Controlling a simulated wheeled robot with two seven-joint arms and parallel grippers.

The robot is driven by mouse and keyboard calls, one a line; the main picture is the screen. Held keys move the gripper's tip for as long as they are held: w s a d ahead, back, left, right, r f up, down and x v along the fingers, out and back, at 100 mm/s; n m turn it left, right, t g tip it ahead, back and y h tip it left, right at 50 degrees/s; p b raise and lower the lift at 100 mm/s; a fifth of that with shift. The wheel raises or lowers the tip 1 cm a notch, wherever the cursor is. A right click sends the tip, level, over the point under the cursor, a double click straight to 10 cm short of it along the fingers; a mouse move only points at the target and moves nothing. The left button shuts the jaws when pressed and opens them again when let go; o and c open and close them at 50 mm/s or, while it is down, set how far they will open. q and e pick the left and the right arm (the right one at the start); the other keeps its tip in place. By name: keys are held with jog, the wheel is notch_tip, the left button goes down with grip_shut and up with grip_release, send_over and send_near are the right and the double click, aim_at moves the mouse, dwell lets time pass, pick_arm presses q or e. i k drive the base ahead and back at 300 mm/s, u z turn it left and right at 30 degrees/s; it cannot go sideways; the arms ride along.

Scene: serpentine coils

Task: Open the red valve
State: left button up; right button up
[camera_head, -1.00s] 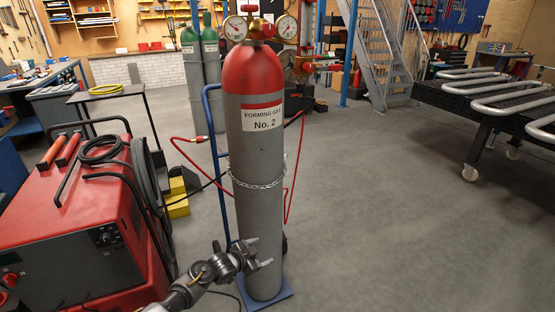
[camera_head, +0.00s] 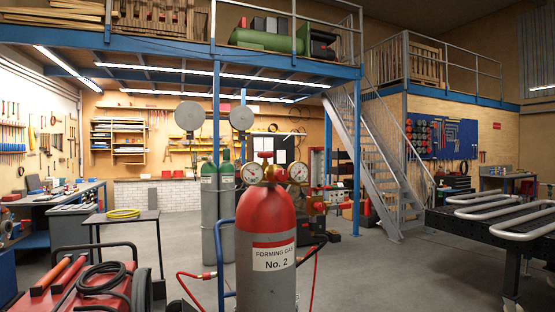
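The red valve (camera_head: 265,155) is a small red handwheel on top of the gas cylinder (camera_head: 265,262). The cylinder is grey with a red shoulder and a label reading "FORMING GAS No. 2". It stands upright near the middle of the picture, its lower part cut off by the frame. Two round pressure gauges flank the valve, one to the left (camera_head: 250,171) and one to the right (camera_head: 298,172). Nothing touches the valve. Neither of my grippers shows in this view.
A red machine (camera_head: 75,285) with coiled black cable stands at lower left. A table with a yellow coil (camera_head: 123,213) is behind it. Two green-topped cylinders (camera_head: 217,212) stand behind. A black table (camera_head: 490,228) with metal coils is at right. Floor (camera_head: 375,275) between is clear.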

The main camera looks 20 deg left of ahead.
aim_at(265, 155)
jog(key=z, duration=0.8)
jog(key=i, duration=1.55)
jog(key=u, duration=1.45)
